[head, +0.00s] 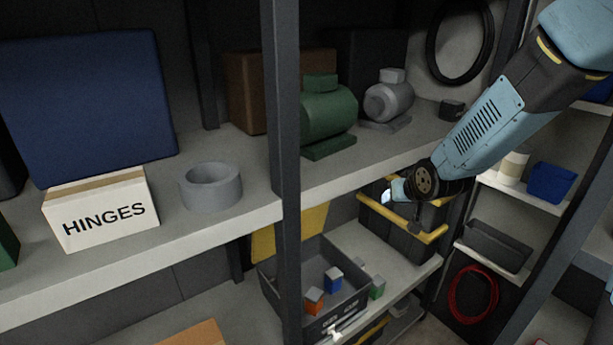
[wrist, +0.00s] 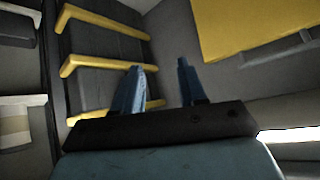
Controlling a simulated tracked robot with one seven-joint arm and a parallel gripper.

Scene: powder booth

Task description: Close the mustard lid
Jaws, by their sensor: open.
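The mustard lid (head: 314,219) stands raised at the back of a dark grey bin (head: 352,308) on the lower shelf, partly hidden by a shelf post. It also shows at the upper right of the wrist view (wrist: 255,32). A blue block (head: 333,280) and an orange block (head: 314,301) are in the bin. My gripper (head: 393,191) is above and to the right of the bin, beyond the lid's right edge. In the wrist view its two blue fingers (wrist: 160,72) are apart, with nothing between them.
A dark case with yellow bars (head: 405,225) stands close behind my gripper. A green block (head: 377,287) is just right of the bin. The upper shelf (head: 235,228) overhangs the lid, and a dark post (head: 285,150) rises in front. The lower shelf has bare room right of the bin.

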